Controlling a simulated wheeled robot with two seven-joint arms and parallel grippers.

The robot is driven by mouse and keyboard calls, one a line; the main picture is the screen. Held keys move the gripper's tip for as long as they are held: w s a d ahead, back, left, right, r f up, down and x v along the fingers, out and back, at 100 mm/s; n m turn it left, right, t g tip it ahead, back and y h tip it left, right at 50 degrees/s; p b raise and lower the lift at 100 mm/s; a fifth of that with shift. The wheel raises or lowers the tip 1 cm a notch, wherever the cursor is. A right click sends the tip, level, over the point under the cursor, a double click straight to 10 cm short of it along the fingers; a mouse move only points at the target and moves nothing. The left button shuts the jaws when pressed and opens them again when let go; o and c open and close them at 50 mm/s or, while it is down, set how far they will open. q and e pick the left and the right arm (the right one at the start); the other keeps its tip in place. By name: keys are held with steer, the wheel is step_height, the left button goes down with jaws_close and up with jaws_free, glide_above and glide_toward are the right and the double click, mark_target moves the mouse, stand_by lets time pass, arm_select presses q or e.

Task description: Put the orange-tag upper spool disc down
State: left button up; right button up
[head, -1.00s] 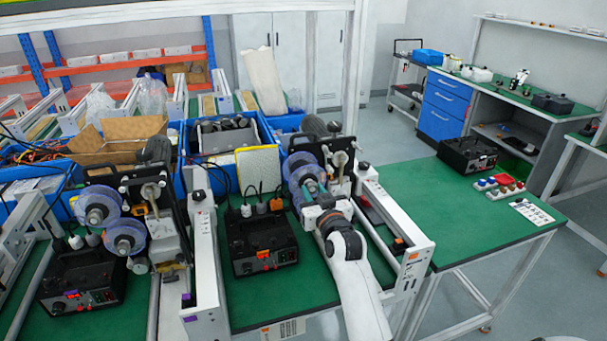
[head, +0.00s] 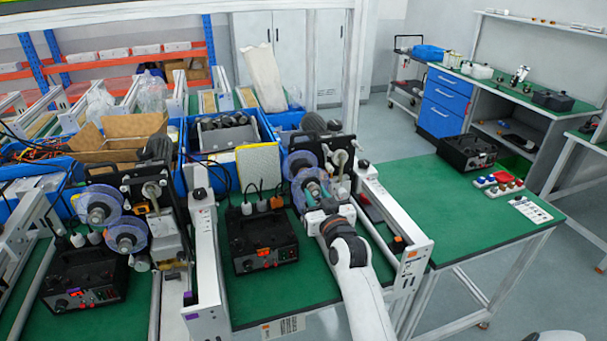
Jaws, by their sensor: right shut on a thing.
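On the orange-tag machine, a translucent bluish upper spool disc (head: 298,162) shows above and left of my right gripper (head: 315,190). A second translucent disc (head: 327,181) sits lower and is partly hidden by the gripper. My right gripper is shut on a spool disc, close in front of the spindles. Its fingertips overlap the discs, so I cannot tell clearly which disc is in the jaws or whether it touches a spindle. The orange tag (head: 398,244) is on the machine's white rail end. My left gripper is not in view.
A black control box (head: 262,240) with an orange switch stands left of my right arm. A neighbouring machine at left carries two similar discs (head: 97,205). White rails (head: 205,255) flank the work area. The green table at right (head: 450,215) has free room.

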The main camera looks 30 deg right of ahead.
mark_target(316, 194)
steer(key=shift+p+v, duration=0.6)
steer(key=shift+v, duration=0.95)
